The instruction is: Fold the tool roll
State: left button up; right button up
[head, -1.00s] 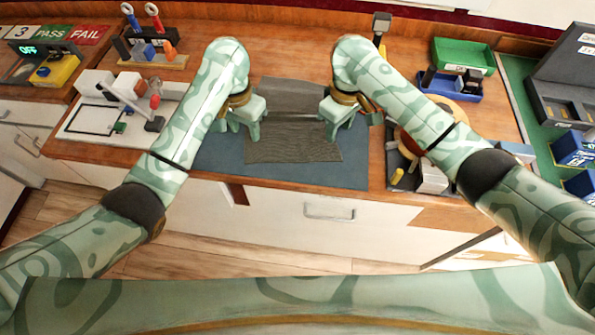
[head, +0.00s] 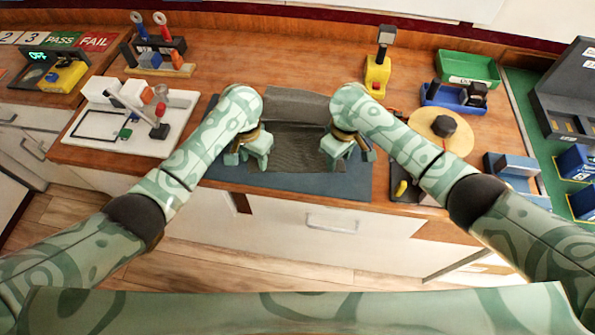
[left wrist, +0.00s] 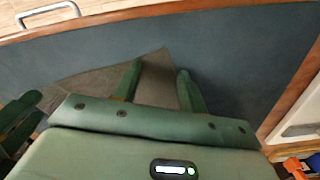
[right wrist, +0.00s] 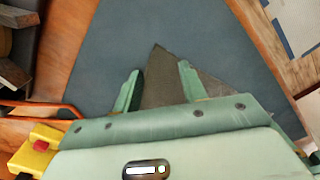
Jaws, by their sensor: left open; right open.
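The tool roll (head: 298,108) is a dark grey cloth on a blue mat (head: 300,184), with a crosswise ridge between its far and near parts. My left gripper (head: 256,158) is at its near left corner, and my right gripper (head: 347,150) is at its near right side. In the left wrist view a corner of the roll (left wrist: 150,72) lies between the open fingers (left wrist: 158,85). In the right wrist view another corner (right wrist: 158,75) lies between the open fingers (right wrist: 158,84). My arms hide the roll's sides.
A white board with a lever (head: 88,138) stands left of the mat. A yellow-based device (head: 377,72), a round tan disc (head: 455,137) and a blue tray (head: 455,95) are to the right. The mat's front strip near the counter edge is bare.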

pick_arm(q)
jog(key=shift+f, duration=0.15)
jog(key=shift+c, duration=0.4)
pick_arm(e)
jog(key=shift+f, duration=0.1)
jog(key=shift+c, duration=0.4)
pick_arm(q)
grip_shut()
pick_arm(e)
grip_shut()
